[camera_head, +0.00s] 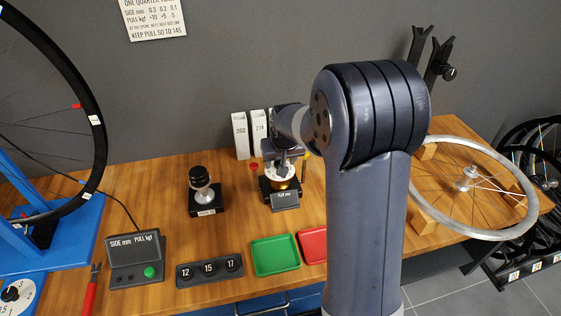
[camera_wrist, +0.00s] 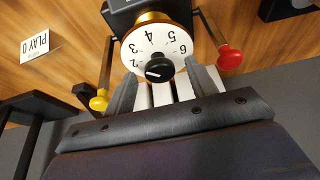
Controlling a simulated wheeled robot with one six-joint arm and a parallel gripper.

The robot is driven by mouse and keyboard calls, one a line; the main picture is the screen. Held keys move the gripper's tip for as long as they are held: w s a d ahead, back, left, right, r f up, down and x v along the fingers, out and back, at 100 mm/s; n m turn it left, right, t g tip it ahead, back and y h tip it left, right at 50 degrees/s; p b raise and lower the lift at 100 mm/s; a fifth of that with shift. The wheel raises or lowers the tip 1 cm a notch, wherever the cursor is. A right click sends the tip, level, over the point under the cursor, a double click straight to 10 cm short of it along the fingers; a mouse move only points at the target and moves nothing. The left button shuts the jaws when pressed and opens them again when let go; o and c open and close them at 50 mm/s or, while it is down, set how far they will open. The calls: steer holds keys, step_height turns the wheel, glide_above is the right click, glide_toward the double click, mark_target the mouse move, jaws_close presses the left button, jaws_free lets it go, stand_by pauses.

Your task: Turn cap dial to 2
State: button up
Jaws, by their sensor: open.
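The cap dial (camera_wrist: 157,40) is a white numbered disc with a brass rim, showing 2 to 6 in the wrist view. A black knob (camera_wrist: 160,68) sits at its centre, with a white mark on its left side, near the 2; I cannot tell the exact setting. My gripper (camera_wrist: 162,68) is open, with one grey finger on each side of the knob. Contact with the knob is not clear. In the head view my gripper (camera_head: 283,150) is above the device, partly hiding the dial (camera_head: 281,183).
Red-tipped (camera_wrist: 229,58) and yellow-tipped (camera_wrist: 99,101) levers flank the dial closely. White boxes (camera_head: 240,135) stand behind the device. A black stand with a metal cup (camera_head: 203,193) is to its left. Green tray (camera_head: 275,254) and red tray (camera_head: 313,245) lie in front.

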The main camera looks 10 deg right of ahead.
steer(key=shift+c, duration=0.3)
steer(key=c, duration=0.9)
steer(key=shift+n, duration=0.3)
steer(key=n+y, duration=0.1)
steer(key=n, duration=0.2)
steer(key=shift+d, duration=0.2)
steer(key=n+y, duration=0.1)
steer(key=n, duration=0.1)
steer(key=n+g+y+b, duration=0.1)
steer(key=n, duration=0.2)
steer(key=shift+w+d, duration=0.1)
steer(key=shift+w, duration=0.05)
steer(key=shift+b, duration=0.3)
steer(key=o, duration=1)
steer(key=shift+c, duration=0.2)
